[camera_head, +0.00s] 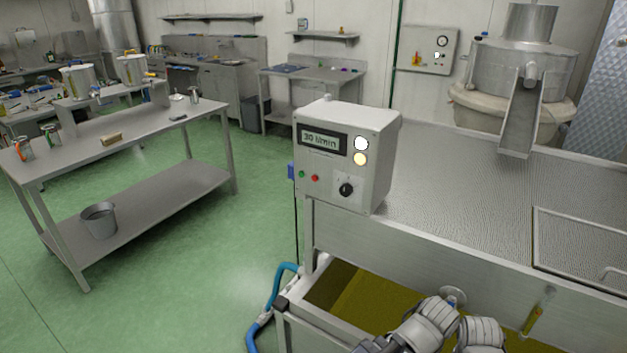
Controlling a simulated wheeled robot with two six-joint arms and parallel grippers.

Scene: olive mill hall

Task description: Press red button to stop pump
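The pump control box (330,147) is a pale grey cabinet at the edge of the metal machine, in the middle of the head view. Its display (321,140) reads 30 l/min. The small red button (315,178) is on the lower front, right of a green button (301,174) and left of a black rotary knob (346,189). My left gripper (440,312) and my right gripper (482,332) are low in the picture, side by side over the oil tank, below and right of the box. Neither touches the box. Their fingers are not clear enough to tell open from shut.
An open tank of yellow-green oil (365,302) lies below the perforated metal deck (455,190). A blue hose (272,305) runs down beside it. A white lamp (361,143) and a yellow lamp (360,159) are on the box. Green floor (225,235) is clear left of it, before a steel table (150,130).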

